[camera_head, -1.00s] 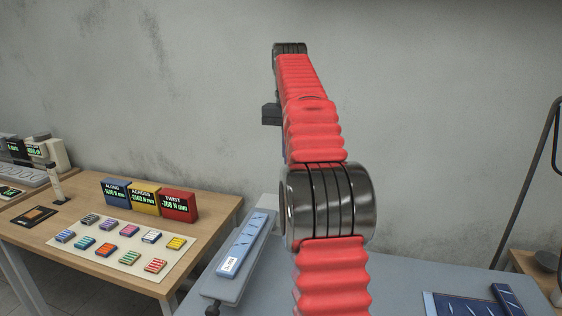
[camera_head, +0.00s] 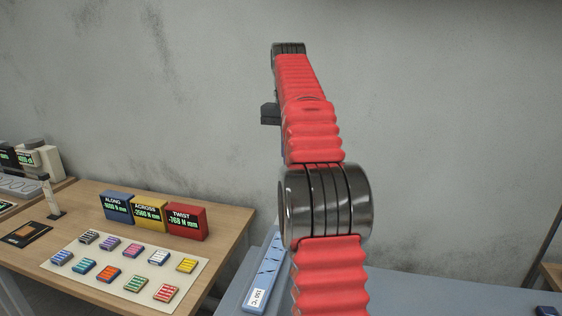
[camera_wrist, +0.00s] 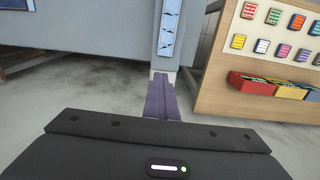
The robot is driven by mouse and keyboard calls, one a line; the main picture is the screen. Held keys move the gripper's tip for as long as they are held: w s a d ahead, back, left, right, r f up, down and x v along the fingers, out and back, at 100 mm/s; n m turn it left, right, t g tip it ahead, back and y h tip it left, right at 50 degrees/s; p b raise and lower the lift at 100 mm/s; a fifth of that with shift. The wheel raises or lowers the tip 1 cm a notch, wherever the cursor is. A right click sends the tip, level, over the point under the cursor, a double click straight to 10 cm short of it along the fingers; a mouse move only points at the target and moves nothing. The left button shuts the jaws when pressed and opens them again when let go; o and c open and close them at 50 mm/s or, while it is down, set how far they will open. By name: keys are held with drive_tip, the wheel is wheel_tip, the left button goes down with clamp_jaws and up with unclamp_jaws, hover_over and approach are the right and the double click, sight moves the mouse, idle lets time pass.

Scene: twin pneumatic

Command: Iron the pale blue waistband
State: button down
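The pale blue waistband (camera_head: 268,262) is a long strip with dark slanted marks and a white label at its near end. In the head view it lies on the grey surface, partly hidden behind my red arm. In the wrist view the waistband (camera_wrist: 169,28) lies along a narrow grey board at top centre. My gripper (camera_wrist: 161,77) shows two purple fingers side by side with no visible gap and nothing seen between them. The fingertips appear just below the board's end in the picture; I cannot tell the distance. No iron can be made out.
A wooden table (camera_head: 75,207) on the left holds a pale sheet (camera_head: 125,266) of coloured swatches and blue, yellow and red display boxes (camera_head: 150,212). A grey work surface (camera_head: 425,290) spreads at lower right. A plain wall stands behind.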

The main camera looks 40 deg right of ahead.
drive_tip(key=shift+w, duration=0.4)
drive_tip(key=shift+a, duration=0.15)
